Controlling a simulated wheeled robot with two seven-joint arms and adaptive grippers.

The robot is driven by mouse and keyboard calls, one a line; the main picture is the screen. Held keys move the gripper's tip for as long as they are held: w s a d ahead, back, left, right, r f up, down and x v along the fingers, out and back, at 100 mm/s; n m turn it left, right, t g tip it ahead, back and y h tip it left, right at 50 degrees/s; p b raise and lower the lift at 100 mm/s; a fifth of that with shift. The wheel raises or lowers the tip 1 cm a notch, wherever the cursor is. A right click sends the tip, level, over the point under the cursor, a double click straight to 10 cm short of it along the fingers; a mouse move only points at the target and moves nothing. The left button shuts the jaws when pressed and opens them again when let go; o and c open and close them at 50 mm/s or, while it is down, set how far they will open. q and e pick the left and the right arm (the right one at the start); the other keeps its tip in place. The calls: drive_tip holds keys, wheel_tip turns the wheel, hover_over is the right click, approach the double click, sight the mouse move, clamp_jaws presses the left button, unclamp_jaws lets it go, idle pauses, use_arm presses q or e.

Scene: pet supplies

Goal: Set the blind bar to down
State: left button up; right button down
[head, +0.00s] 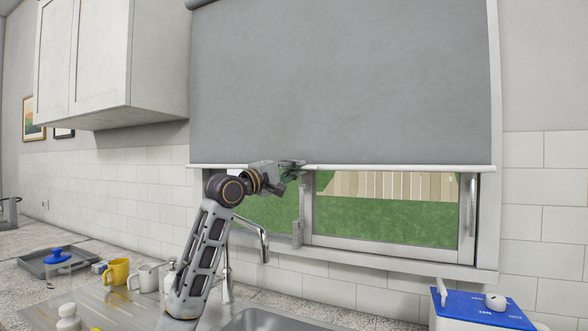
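The grey roller blind (340,80) hangs over the upper part of the window. Its white blind bar (400,167) runs level along the lower edge, with the lower window uncovered below it. My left gripper (294,170) is at the bar, left of its middle, and covers a short stretch of it. The fingers overlap the bar in the head view, but whether they are closed around it is too small to tell. My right gripper is not in view.
A faucet (262,240) and sink (265,320) lie below the window. A yellow mug (117,271), a white mug (146,278) and a grey tray (40,262) stand on the left counter. A blue-topped box (470,308) is at right. A cabinet (110,60) hangs upper left.

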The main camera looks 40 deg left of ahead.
use_arm(q)
drive_tip(key=o, duration=0.4)
drive_tip(key=shift+w+f, duration=0.3)
drive_tip(key=shift+s+r, duration=0.15)
drive_tip(key=shift+r, duration=0.05)
drive_tip(key=shift+r, duration=0.1)
drive_tip(key=shift+r, duration=4.75)
